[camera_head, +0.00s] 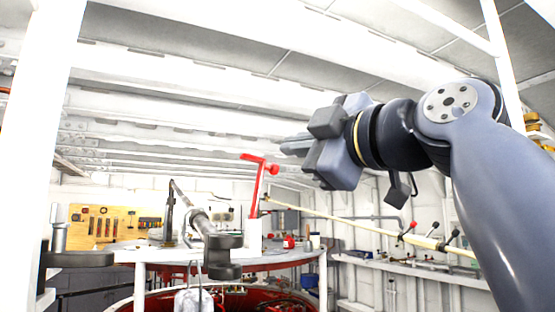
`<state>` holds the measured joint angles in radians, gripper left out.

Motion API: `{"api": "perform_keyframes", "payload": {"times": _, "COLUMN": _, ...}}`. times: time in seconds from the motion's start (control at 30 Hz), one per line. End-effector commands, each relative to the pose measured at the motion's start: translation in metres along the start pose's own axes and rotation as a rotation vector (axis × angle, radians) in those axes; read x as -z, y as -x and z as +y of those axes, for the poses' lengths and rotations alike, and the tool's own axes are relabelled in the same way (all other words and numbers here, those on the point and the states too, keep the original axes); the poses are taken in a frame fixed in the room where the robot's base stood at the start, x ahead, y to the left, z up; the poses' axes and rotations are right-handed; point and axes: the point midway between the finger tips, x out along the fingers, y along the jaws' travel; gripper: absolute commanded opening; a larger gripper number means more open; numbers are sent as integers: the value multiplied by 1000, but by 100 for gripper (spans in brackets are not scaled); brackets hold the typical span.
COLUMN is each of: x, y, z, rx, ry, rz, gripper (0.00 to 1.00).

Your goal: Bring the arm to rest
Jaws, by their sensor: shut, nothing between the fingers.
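My gripper (293,146) is at the end of my raised arm, right of the middle in the head view. It points to the left, high above the table level, and is shut with nothing in it. My arm comes up from the lower right edge and bends at a round grey joint. The gripper is in free air, and a red T-shaped handle (260,172) shows just left of and below its fingertips. I cannot tell how far apart in depth they are.
A jointed lamp-like arm (205,225) rises in front. A long pale pole (350,223) with red and black knobs runs behind my arm. A yellow tool board (88,226) hangs at the left. White beams (200,60) cross the ceiling.

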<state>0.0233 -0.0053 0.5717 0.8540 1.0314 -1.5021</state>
Motion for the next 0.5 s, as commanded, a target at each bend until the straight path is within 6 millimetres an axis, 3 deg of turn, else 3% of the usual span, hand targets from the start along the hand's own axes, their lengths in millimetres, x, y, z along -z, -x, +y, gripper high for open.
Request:
{"api": "perform_keyframes", "payload": {"times": 0.2, "x": -1, "y": 24, "z": 0, "rx": -2, "ry": 2, "rz": -2, "gripper": 0}}
{"api": "perform_keyframes", "payload": {"times": 0.5, "x": 1, "y": 34, "z": 0, "rx": 0, "ry": 2, "rz": 1, "gripper": 0}}
